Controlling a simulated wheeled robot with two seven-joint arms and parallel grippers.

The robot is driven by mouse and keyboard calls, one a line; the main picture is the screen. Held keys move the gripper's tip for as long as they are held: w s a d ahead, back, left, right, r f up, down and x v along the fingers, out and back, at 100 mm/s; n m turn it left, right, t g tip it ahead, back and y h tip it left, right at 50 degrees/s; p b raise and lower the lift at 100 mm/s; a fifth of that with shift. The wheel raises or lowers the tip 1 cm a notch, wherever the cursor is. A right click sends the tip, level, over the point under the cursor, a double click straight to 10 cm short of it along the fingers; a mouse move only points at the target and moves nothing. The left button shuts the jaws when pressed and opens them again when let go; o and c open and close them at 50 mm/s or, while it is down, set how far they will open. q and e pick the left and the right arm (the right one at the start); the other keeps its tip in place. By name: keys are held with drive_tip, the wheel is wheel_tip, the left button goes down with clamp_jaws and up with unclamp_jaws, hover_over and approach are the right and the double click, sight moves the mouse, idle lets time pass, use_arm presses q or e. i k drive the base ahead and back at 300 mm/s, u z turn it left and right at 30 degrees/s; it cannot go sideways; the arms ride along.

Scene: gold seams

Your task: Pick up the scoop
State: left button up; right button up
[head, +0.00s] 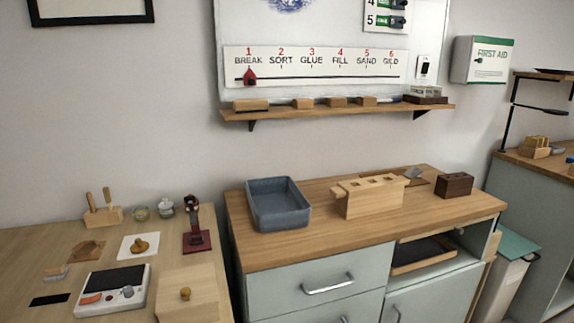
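I cannot make out the scoop for certain. A small grey object (412,173) lies on a brown board at the back of the middle cabinet's top, behind the light wooden block with slots (369,198); its shape is too small to tell. A long dark object (540,109) at the far right, by the black bracket, is also unclear. Neither of my grippers is in the view.
A blue-grey tub (277,222) and a dark brown block (454,186) stand on the middle cabinet (330,250). The left table (40,245) holds a scale (112,292), a wooden box (188,298), a dark red stand (196,240) and jars. The cabinet top's front right is clear.

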sight(88, 195)
drive_tip(key=u, duration=0.3)
drive_tip(key=k, duration=0.4)
drive_tip(key=u, duration=1.9)
drive_tip(key=i, duration=1.1)
drive_tip(key=z, duration=0.95)
drive_tip(key=i, duration=0.65)
drive_tip(key=z, duration=0.65)
